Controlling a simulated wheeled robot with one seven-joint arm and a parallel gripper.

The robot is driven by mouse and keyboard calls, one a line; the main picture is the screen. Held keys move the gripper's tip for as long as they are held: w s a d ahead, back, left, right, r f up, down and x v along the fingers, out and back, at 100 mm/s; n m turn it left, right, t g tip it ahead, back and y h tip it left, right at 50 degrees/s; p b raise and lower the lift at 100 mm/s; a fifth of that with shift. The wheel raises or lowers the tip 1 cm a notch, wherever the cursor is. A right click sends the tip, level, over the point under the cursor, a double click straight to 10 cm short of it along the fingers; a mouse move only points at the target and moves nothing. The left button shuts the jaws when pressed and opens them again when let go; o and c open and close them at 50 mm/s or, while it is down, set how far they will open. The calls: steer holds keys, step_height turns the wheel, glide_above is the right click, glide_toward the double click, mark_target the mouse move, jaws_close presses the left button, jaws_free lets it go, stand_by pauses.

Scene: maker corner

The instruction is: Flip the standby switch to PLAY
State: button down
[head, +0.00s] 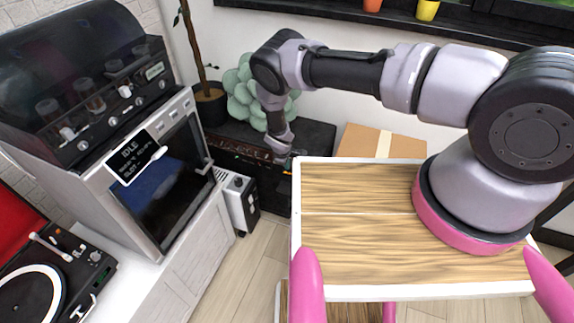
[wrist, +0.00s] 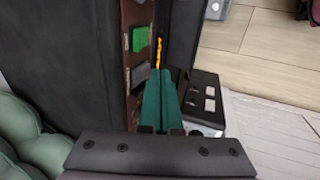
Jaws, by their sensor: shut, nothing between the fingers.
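A black amplifier-like cabinet (head: 318,140) stands low against the back wall, with a brown control strip (head: 243,152) along its front top edge. In the wrist view the brown strip (wrist: 137,15) runs upright and carries a green rocker-like piece (wrist: 140,39) and a grey piece (wrist: 139,76). I cannot tell which is the standby switch, nor read any PLAY label or switch position. My gripper (head: 282,158) is at the strip in the head view. In the wrist view its teal fingers (wrist: 160,85) are shut and empty, close beside the grey piece; contact cannot be told.
A white box with a black front (head: 239,200) stands on the floor left of the cabinet. A machine with an IDLE display (head: 135,155) and a turntable (head: 50,275) are at left. A cardboard box (head: 380,143) is right.

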steer(key=shift+w+d, duration=0.1)
steer(key=shift+w, duration=0.15)
steer(key=shift+w+f, duration=0.1)
steer(key=shift+w, duration=0.05)
stand_by(0.4)
steer(key=shift+r, duration=0.8)
